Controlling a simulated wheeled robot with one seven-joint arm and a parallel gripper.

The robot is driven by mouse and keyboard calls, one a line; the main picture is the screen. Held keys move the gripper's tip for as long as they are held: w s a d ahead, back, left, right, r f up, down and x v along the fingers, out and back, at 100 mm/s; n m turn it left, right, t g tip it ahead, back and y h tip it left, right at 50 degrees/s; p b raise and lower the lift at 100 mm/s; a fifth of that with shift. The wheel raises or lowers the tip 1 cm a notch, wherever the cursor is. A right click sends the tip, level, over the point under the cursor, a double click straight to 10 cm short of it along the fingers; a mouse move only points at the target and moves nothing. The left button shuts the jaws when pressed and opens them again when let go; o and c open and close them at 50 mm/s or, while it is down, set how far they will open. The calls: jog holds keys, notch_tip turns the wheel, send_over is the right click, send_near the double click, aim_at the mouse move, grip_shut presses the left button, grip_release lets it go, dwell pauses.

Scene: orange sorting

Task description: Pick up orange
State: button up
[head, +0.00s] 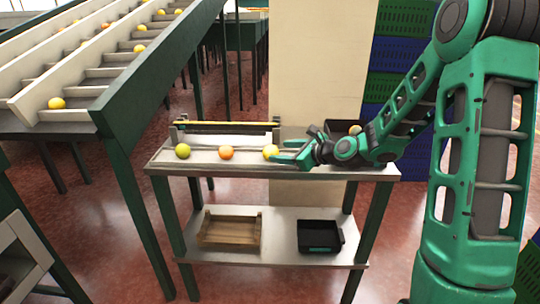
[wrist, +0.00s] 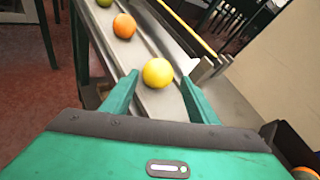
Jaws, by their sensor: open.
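Three round fruits stand in a row in the channel of the metal table. In the head view they are a green one (head: 183,151) at left, an orange one (head: 226,153) in the middle and a yellow one (head: 271,151) at right. My gripper (head: 283,152) is open at the right end of the row. In the wrist view my gripper (wrist: 160,86) has its fingers on either side of the yellow fruit (wrist: 158,72), which sits at the fingertips. I cannot tell whether they touch it. The orange fruit (wrist: 124,25) lies beyond, with the green one at the top edge.
The metal table (head: 215,168) has a lower shelf with a wooden crate (head: 230,228) and a black tray (head: 320,236). A dark bin holding an orange fruit stands behind my forearm. A sloping conveyor (head: 110,75) with several fruits rises at left. Stacked crates (head: 392,55) stand at back right.

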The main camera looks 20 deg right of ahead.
aim_at(276, 151)
jog(key=x, duration=0.4)
jog(key=shift+w+a+f, duration=0.2)
jog(key=shift+a+f, duration=0.05)
jog(key=shift+c, duration=0.2)
jog(key=c, duration=0.8)
jog(key=shift+r, duration=0.15)
